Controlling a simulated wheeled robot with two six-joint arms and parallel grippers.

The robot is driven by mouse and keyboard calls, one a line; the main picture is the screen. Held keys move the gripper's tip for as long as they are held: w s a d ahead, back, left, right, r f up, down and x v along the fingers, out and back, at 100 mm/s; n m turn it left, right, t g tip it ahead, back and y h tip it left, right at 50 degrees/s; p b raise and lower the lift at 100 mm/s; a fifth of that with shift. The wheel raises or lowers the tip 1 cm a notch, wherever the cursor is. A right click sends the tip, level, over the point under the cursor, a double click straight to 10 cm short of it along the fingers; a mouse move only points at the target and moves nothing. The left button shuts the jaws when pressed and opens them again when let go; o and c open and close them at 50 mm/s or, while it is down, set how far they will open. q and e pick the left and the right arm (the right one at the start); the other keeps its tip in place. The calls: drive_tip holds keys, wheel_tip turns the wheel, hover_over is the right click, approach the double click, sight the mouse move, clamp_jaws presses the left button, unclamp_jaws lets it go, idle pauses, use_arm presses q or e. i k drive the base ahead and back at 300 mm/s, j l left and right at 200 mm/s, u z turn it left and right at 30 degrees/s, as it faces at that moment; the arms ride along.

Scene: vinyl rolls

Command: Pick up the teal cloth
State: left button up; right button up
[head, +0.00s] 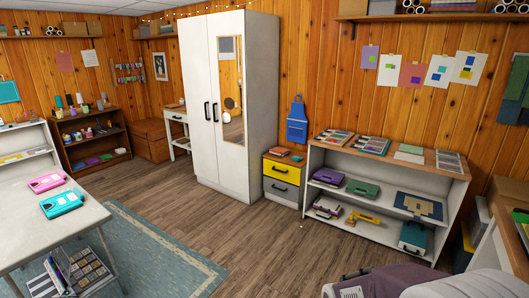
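I cannot make out a teal cloth for certain. A teal case-like object (413,237) stands on the lower shelf of the white shelf unit. Neither of my grippers shows in the head view.
A white table (85,226) with pink and cyan machines stands at left, over a blue-green rug (160,262). A white wardrobe (232,165) and a low shelf unit (372,205) line the back. Wood floor (240,225) is clear between. A grey-mauve covered object (385,284) blocks the bottom right.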

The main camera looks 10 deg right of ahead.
sight(295, 158)
drive_tip(key=i+z, duration=0.3)
drive_tip(key=i, duration=5.75)
drive_tip(key=l+z, duration=0.05)
drive_tip(key=l, duration=0.05)
